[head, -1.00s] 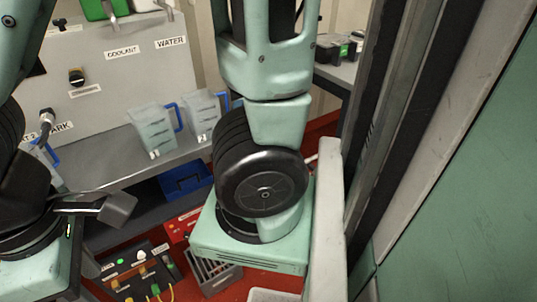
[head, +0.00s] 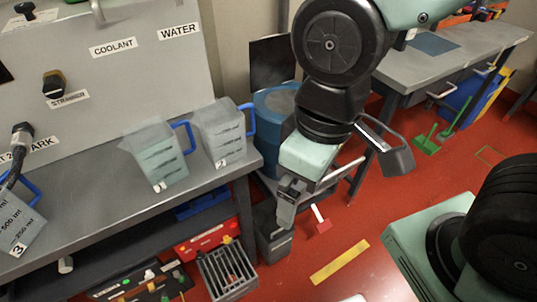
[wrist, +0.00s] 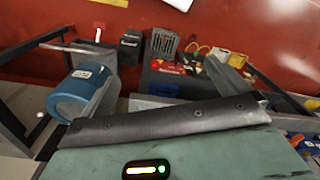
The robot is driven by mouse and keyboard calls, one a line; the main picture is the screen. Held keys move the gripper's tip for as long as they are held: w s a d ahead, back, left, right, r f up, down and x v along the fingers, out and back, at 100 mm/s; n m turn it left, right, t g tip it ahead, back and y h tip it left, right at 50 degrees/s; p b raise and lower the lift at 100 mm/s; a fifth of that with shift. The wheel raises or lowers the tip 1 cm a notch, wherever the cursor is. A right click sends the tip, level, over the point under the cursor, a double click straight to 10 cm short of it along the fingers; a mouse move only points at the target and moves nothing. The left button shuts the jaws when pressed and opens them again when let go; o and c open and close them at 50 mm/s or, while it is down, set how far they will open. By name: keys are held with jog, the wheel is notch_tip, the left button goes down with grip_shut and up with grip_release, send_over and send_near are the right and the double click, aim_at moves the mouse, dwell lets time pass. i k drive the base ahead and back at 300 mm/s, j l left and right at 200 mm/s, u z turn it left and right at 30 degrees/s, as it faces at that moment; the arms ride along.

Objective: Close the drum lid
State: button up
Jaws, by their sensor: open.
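The blue drum (head: 268,100) stands behind the right end of the grey bench, partly hidden by my arm. A dark flat panel (head: 272,60), which looks like its raised lid, stands upright behind the drum's top. My gripper (head: 342,190) is in front of the drum and to its right, fingers spread wide and nothing between them. In the wrist view, a blue drum (wrist: 75,105) with a white label lies at the left, and my open fingers (wrist: 158,65) point away from the camera. I cannot make out the lid there.
The grey bench (head: 105,215) carries clear jugs (head: 158,155) at the left. A dark bin (head: 271,237) and a grey crate (head: 226,270) stand on the floor below. Another workbench (head: 440,65) is at the back right.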

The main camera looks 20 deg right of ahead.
aim_at(273, 59)
jog(key=z, duration=0.3)
jog(key=i+l, duration=0.25)
jog(key=l, duration=0.15)
jog(key=i+l, duration=0.2)
jog(key=l, duration=0.25)
jog(key=i+l, duration=0.25)
jog(key=l, duration=0.15)
jog(key=l+u, duration=0.1)
jog(key=u, duration=0.35)
jog(key=i+l+u, duration=0.1)
jog(key=u, duration=0.35)
jog(key=l+u, duration=0.25)
jog(key=u, duration=0.15)
jog(key=l+u, duration=0.15)
jog(key=u, duration=0.3)
